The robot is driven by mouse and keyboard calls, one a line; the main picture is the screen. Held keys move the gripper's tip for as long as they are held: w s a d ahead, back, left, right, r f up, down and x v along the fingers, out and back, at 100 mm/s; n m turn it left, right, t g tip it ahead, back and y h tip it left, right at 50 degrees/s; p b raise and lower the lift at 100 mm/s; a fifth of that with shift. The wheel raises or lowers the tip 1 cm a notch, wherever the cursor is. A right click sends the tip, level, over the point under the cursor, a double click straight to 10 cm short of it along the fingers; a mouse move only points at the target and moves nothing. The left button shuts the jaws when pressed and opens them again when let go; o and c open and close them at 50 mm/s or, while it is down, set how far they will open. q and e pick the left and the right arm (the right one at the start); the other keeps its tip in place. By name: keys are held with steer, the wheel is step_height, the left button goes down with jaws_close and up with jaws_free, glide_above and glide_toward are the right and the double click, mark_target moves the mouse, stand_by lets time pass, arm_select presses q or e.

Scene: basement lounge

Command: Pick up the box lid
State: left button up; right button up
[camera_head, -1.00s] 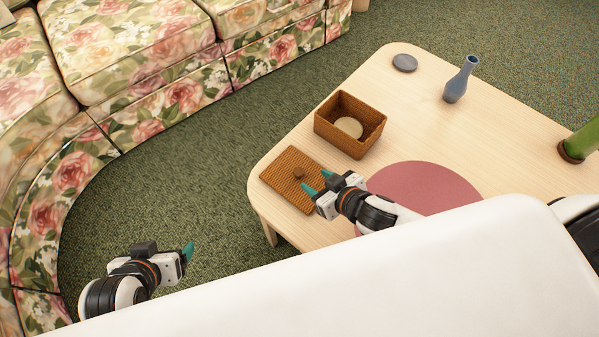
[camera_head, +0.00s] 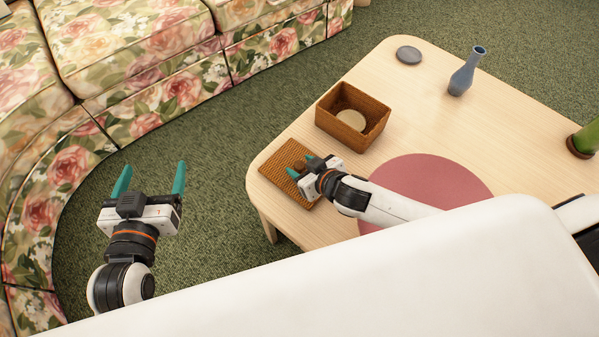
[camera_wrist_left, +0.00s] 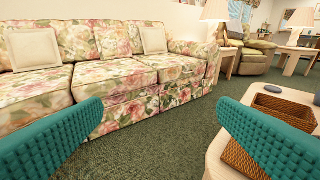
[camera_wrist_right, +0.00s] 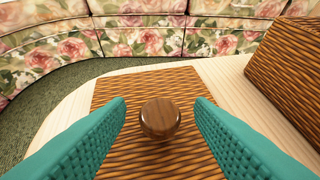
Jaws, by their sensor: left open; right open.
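The box lid (camera_head: 283,166) is a flat brown woven square with a round wooden knob, lying on the light wood table. My right gripper (camera_head: 307,163) is open at the lid, with its teal fingers on either side of the knob. In the right wrist view the knob (camera_wrist_right: 160,118) sits between the two open fingers, apart from both; the lid (camera_wrist_right: 150,82) spreads below. The open woven box (camera_head: 372,133) stands beside the lid with a pale round thing (camera_head: 351,119) inside. My left gripper (camera_head: 150,180) is open and empty over the carpet, left of the table.
The table (camera_head: 420,120) also holds a dark round disc (camera_head: 408,55), a blue vase (camera_head: 467,72), a dark red round mat (camera_head: 430,185) and a green plant pot (camera_head: 585,140). A floral sofa (camera_head: 150,60) curves around the left and back. Green carpet lies between.

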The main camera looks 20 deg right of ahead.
arm_select(q)
steer(key=shift+w+d+r+t, duration=0.15)
steer(key=shift+r+t, duration=0.3)
steer(key=shift+r, duration=0.2)
steer(key=shift+w+d+r+t, duration=0.15)
steer(key=shift+r+t, duration=0.3)
steer(key=shift+r, duration=0.15)
arm_select(e)
steer(key=shift+x, duration=0.9)
jaws_close()
steer(key=shift+r, duration=0.15)
